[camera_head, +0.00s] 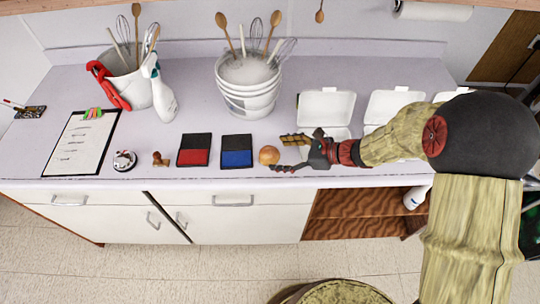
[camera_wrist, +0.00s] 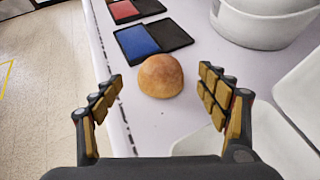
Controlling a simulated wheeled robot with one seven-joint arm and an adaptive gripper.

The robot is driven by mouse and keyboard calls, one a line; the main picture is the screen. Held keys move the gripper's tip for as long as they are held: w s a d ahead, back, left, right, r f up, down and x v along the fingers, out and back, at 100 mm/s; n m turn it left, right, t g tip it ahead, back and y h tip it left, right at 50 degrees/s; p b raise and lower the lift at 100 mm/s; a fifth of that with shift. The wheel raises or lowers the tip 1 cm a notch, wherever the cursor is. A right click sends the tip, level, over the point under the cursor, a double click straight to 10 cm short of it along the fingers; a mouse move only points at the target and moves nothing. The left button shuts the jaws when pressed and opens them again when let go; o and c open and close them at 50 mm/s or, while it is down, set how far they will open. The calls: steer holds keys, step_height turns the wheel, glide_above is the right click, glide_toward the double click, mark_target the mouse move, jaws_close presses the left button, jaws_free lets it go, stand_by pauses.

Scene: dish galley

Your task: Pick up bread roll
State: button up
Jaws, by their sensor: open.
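The bread roll (camera_head: 269,155) is round and golden brown. It sits on the pale counter near its front edge, just right of the blue and black pad. In the wrist view the bread roll (camera_wrist: 160,76) lies ahead of my gripper (camera_wrist: 158,100), between the lines of the two spread fingers and slightly beyond their tips. My gripper (camera_head: 284,154) comes in from the right in the head view, close to the roll. It is open and empty, and no finger visibly touches the roll in the wrist view.
A blue and black pad (camera_head: 237,151) and a red and black pad (camera_head: 195,150) lie left of the roll. A white bucket of utensils (camera_head: 248,88) stands behind. Open white boxes (camera_head: 325,108) are at the back right. The counter's front edge (camera_wrist: 124,108) runs close by the roll.

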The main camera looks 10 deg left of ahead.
mark_target(276, 153)
steer(key=x, duration=0.3)
steer(key=shift+w+a+f+b, duration=0.1)
steer(key=shift+a+f+b, duration=0.1)
steer(key=shift+b, duration=0.15)
steer(key=c, duration=0.3)
steer(key=c, duration=0.7)
steer(key=shift+r, duration=0.1)
